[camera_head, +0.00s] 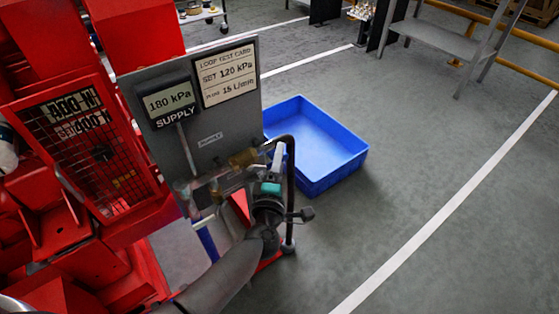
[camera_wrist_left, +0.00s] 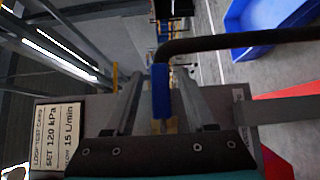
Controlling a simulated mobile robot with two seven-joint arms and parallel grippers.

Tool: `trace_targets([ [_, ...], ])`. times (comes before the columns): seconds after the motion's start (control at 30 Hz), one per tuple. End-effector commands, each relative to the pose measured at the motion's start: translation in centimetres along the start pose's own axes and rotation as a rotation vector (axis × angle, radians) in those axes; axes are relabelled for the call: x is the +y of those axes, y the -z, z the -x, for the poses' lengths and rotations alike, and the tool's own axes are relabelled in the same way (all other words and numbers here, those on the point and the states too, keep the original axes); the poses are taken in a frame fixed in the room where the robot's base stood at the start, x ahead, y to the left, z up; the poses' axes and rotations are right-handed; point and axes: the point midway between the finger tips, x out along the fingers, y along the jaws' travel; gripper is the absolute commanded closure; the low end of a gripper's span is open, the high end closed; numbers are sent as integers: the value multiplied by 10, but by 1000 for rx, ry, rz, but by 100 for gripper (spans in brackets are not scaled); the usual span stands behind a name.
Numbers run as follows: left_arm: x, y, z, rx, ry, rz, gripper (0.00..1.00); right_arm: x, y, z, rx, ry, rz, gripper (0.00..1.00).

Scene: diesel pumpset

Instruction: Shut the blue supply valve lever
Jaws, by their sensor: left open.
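The blue lever (camera_wrist_left: 160,92) shows in the left wrist view as a short upright blue bar between the two fingers of my left gripper (camera_wrist_left: 158,80). The fingers stand open with a gap on each side of it. A small yellowish part shows just below the lever. In the head view my left gripper (camera_head: 268,190), with a teal band, is at the pipework in front of the grey panel. The brass fitting (camera_head: 243,158) is just beyond it. I cannot make out the lever clearly there. My right gripper is not in view.
A grey panel (camera_head: 220,125) carries a supply display reading 180 kPa (camera_head: 168,98) and a test card (camera_head: 229,73). A black curved pipe (camera_head: 290,165) rises beside my gripper. A blue crate (camera_head: 338,175) is on the floor behind. Red machinery (camera_head: 60,215) fills the left; floor at right is clear.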

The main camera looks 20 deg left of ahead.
Motion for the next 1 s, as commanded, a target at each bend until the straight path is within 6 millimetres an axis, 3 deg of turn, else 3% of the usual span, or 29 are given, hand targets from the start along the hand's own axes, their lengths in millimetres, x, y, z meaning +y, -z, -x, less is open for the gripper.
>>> trace_targets([
  [0.23, 0, 0, 0, 0, 0, 0, 47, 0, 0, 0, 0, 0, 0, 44],
  [0.7, 0, 0, 0, 0, 0, 0, 100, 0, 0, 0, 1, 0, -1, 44],
  [1.0, 0, 0, 0, 0, 0, 0, 100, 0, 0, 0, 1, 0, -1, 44],
])
